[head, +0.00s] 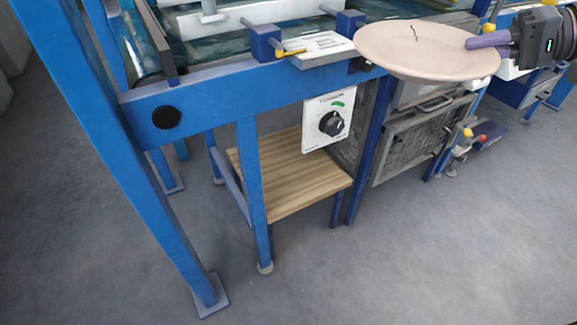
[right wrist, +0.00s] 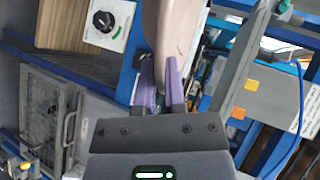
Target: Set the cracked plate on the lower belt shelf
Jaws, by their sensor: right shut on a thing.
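The cracked plate (head: 425,52) is pale pink-beige with a dark crack line near its far rim. My right gripper (head: 488,40) is shut on its right edge and holds it up in front of the blue machine frame. In the right wrist view the plate (right wrist: 178,30) shows nearly edge-on between the purple fingers (right wrist: 160,88). The lower belt shelf looks to be the wooden board (head: 290,172) low in the blue frame, below and left of the plate. It is bare where it shows. It also shows in the right wrist view (right wrist: 68,22). My left gripper is not in view.
A white dial panel (head: 328,122) hangs above the shelf's right part. A blue leg (head: 253,190) stands at the shelf's front left. A grey mesh-front cabinet (head: 415,135) stands right of the shelf. The floor in front is clear.

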